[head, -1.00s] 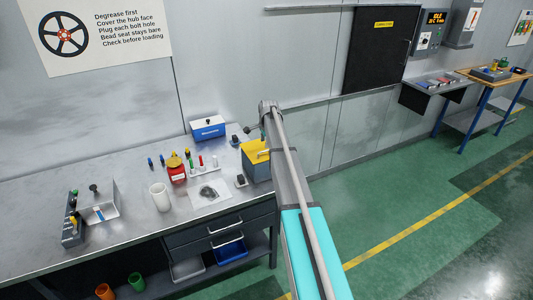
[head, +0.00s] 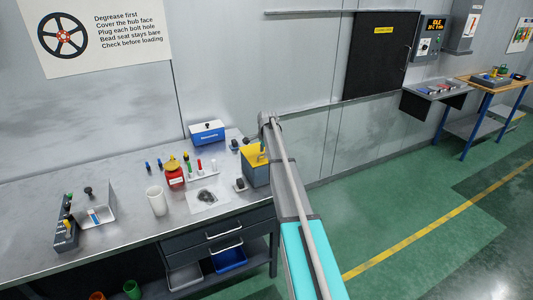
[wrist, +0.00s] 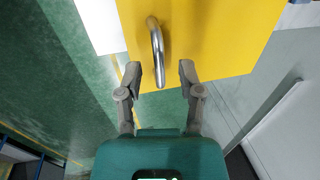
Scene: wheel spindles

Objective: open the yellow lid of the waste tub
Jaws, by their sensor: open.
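The waste tub (head: 258,175) is a dark grey box at the right end of the bench in the head view. Its yellow lid (head: 249,155) lies on top and looks shut. In the wrist view the lid (wrist: 215,35) fills the upper middle and carries a curved metal bar handle (wrist: 157,48). My gripper (wrist: 160,75) is open. Its two fingers are on either side of the handle's near end, with space on both sides and no visible contact. In the head view my arm largely hides the gripper and the handle.
On the bench (head: 120,170) left of the tub are a blue box (head: 207,132), a red container (head: 174,175), a white cup (head: 156,200) and a white sheet (head: 207,200). Several colored plugs stand nearby. Green floor to the right is clear.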

